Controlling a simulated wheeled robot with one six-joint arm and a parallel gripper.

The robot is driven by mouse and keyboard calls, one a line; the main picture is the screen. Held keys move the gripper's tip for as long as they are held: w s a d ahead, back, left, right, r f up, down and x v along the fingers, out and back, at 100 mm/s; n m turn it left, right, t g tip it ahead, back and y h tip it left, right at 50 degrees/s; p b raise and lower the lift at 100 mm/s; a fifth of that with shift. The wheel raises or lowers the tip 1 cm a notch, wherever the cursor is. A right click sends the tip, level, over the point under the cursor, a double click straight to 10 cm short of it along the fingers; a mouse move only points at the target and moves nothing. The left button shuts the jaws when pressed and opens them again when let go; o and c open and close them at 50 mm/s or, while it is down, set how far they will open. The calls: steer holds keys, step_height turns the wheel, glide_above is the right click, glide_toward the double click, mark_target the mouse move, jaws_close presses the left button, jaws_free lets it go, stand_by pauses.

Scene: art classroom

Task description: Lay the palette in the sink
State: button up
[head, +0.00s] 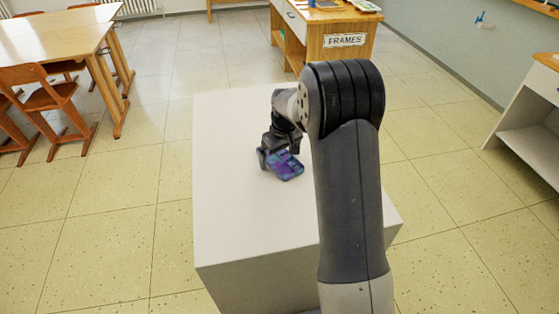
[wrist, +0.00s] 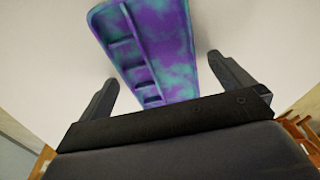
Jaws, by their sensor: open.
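The palette (head: 287,165) is a purple and teal tray with small compartments. It lies on top of a white block-shaped stand, partly hidden by my gripper in the head view. In the wrist view the palette (wrist: 165,45) extends between my two open fingers, with a gap on each side. My gripper (head: 278,158) is open at the palette, low over the stand top; the fingers show in the wrist view (wrist: 165,85). No sink is in view.
The white stand (head: 235,210) has a bare top around the palette. A wooden cabinet labelled FRAMES (head: 345,41) stands behind it. Wooden tables (head: 50,38) and chairs (head: 48,98) are at the left. A shelf unit (head: 535,110) is at the right. Tiled floor lies open between.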

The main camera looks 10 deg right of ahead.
steer(key=c, duration=1.2)
